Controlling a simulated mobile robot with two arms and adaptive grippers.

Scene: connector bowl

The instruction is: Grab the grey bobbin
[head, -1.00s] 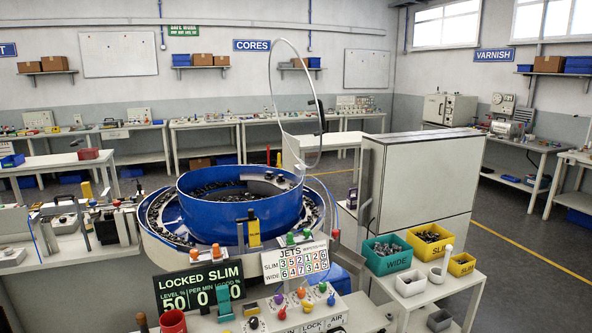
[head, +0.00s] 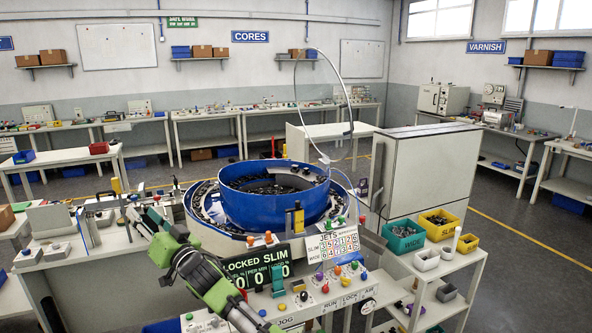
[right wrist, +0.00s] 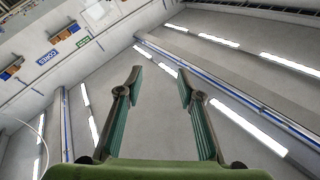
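The blue bowl feeder (head: 262,213) stands in the middle of the head view, with many small dark parts inside it and around its outer track. I cannot pick out a grey bobbin for certain among them. My right gripper (head: 143,213) is raised left of the bowl in the head view, apart from it, at the end of a green arm. In the right wrist view my right gripper (right wrist: 160,72) has its two fingers wide apart with nothing between them, facing the ceiling and far wall. My left gripper is not in view.
A control panel with a LOCKED SLIM sign (head: 256,262) stands in front of the bowl, partly behind my arm. At right, a side table holds a teal WIDE bin (head: 402,243), yellow bins (head: 438,230) and small trays (head: 426,263). A tall grey cabinet (head: 424,185) stands behind them.

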